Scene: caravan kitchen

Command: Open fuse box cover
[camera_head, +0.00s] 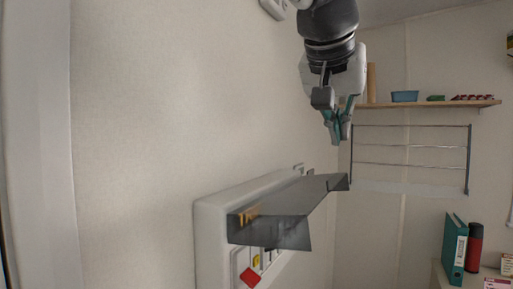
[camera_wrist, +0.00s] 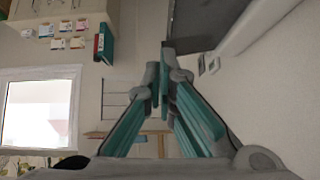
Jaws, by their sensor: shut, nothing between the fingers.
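The fuse box (camera_head: 211,248) is a white case on the left wall in the head view. Its dark see-through cover (camera_head: 285,203) is swung up and sticks out from the wall, with switches and a red part showing below it. My gripper (camera_head: 337,140) is shut and empty, above the cover's far end and apart from it in the head view. In the wrist view my gripper (camera_wrist: 159,100) points its teal fingers forward, and the dark cover (camera_wrist: 193,25) shows just beyond and right of the tips. Whether they touch there I cannot tell.
A shelf (camera_head: 430,104) with small items and a wire rack (camera_head: 411,146) are on the far wall. A teal binder (camera_head: 454,248) and a red cylinder (camera_head: 474,247) stand at lower right. A window (camera_wrist: 41,108) shows in the wrist view. The wall above the fuse box is clear.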

